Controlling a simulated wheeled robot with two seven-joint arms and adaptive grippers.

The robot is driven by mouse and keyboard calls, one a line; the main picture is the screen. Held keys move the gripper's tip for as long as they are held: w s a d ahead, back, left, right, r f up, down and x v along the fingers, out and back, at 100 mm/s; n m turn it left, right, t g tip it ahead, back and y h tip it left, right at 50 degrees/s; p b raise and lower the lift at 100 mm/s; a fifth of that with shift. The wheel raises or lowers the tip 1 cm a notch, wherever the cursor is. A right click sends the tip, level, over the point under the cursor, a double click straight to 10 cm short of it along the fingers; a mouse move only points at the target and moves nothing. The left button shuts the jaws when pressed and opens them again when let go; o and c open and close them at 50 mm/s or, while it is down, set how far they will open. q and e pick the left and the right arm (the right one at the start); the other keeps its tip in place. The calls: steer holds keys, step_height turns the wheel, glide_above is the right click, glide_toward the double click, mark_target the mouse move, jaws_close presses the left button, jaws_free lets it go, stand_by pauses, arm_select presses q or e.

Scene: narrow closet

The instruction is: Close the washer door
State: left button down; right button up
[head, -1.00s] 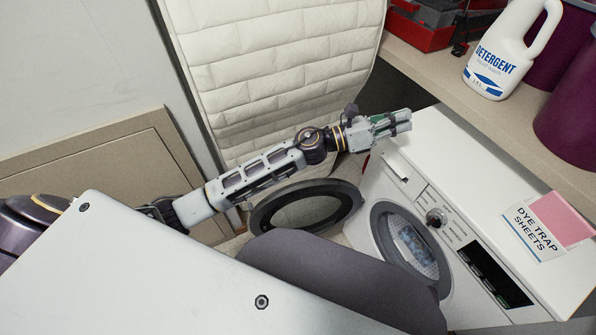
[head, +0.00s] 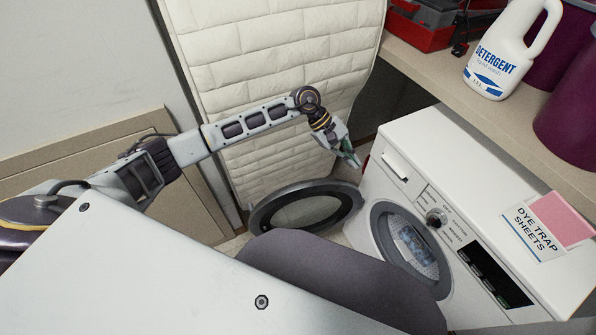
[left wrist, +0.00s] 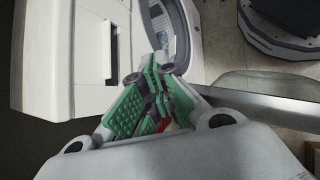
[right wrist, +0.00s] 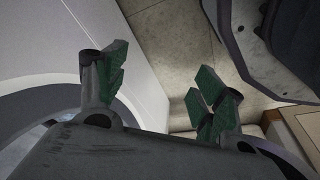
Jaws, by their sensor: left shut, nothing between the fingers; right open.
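The white washer (head: 400,160) stands at the right in the head view. Its round door (head: 347,190) is swung open to the left, with a dark ring and a glass middle. The washer opening (head: 410,250) is uncovered, and a patterned drum shows inside. My left gripper (head: 352,160) is shut and empty, just above the door and beside the washer's left corner. In the left wrist view its green fingertips (left wrist: 158,90) meet in front of the washer (left wrist: 85,50). My right gripper (right wrist: 160,100) is open and empty, low beside a pale front with a round ring; it is hidden in the head view.
A shelf (head: 430,75) above the washer bears a detergent bottle (head: 505,50), purple containers (head: 570,120) and a red toolbox (head: 425,25). A dye trap sheets box (head: 545,230) lies on the washer. A quilted cream panel (head: 280,70) stands behind my left arm.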

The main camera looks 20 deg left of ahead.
arm_select(q)
steer(key=w+a+f+m+g+y, duration=0.1)
steer(key=a+y, duration=0.6)
steer(key=a, duration=1.2)
steer(key=shift+w+a+f+m+y, duration=0.2)
steer(key=shift+w+a+m+y, duration=0.15)
steer(key=shift+w+m, duration=0.55)
arm_select(e)
steer(key=s+f, duration=0.2)
steer(key=f, duration=0.1)
steer(key=s+f, duration=0.1)
steer(key=f, duration=0.1)
steer(key=shift+d, duration=0.35)
arm_select(q)
steer(key=shift+s+f, duration=0.15)
steer(key=shift+s, duration=0.15)
steer(key=s+d+f, duration=0.4)
steer(key=s+f, duration=0.1)
steer(key=f, duration=0.4)
arm_select(e)
steer(key=shift+d+f, duration=0.1)
steer(key=shift+d, duration=0.15)
arm_select(q)
steer(key=shift+s+f, duration=0.1)
steer(key=shift+s, duration=0.1)
arm_select(e)
steer(key=shift+s, duration=0.1)
